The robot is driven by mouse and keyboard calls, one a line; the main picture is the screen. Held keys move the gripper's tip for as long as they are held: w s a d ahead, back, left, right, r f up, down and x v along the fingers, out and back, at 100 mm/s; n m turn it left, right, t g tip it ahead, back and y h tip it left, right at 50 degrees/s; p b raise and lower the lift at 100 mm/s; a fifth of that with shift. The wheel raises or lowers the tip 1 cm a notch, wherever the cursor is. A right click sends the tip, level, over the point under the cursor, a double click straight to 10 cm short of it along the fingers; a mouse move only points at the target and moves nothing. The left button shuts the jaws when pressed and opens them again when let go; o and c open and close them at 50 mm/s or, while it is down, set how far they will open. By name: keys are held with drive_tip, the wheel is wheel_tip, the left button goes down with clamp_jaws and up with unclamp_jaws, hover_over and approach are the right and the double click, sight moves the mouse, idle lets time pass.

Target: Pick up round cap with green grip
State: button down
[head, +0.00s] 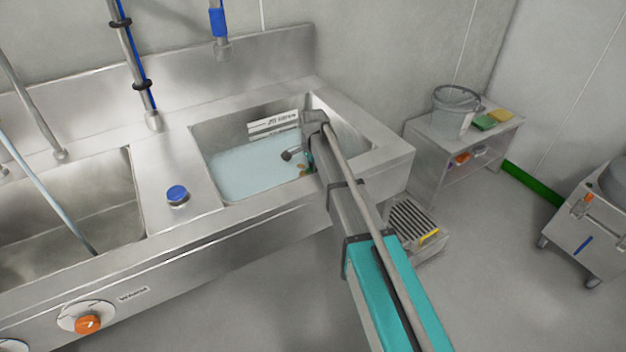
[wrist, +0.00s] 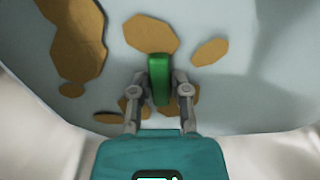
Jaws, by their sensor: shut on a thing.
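The green grip (wrist: 159,79) of the round cap stands between the two fingers of my gripper (wrist: 157,92) in the wrist view. My gripper is shut on this grip. Around and beneath it spreads a pale grey-blue surface (wrist: 205,95) with a curved lower edge and several brown patches; it appears to be the cap's face. In the head view my gripper (head: 307,160) is down inside the right sink basin, at its front right. My arm hides much of that spot, and the cap's outline cannot be made out there.
The right basin (head: 213,135) has a pale blue bottom and raised steel walls around my gripper. A blue knob (head: 177,194) stands on the counter left of it. An empty-looking left basin (head: 60,215) lies further left. A side table (head: 425,137) holds a clear bucket (head: 455,108).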

drive_tip(key=shift+r, duration=0.1)
idle(0.4)
wheel_tip(320, 180, up, 10)
drive_tip(key=p, duration=1)
idle(0.7)
wheel_tip(320, 180, up, 24)
drive_tip(key=p, duration=2.3)
drive_tip(key=shift+f+p, duration=0.25)
drive_tip(key=shift+p, duration=0.1)
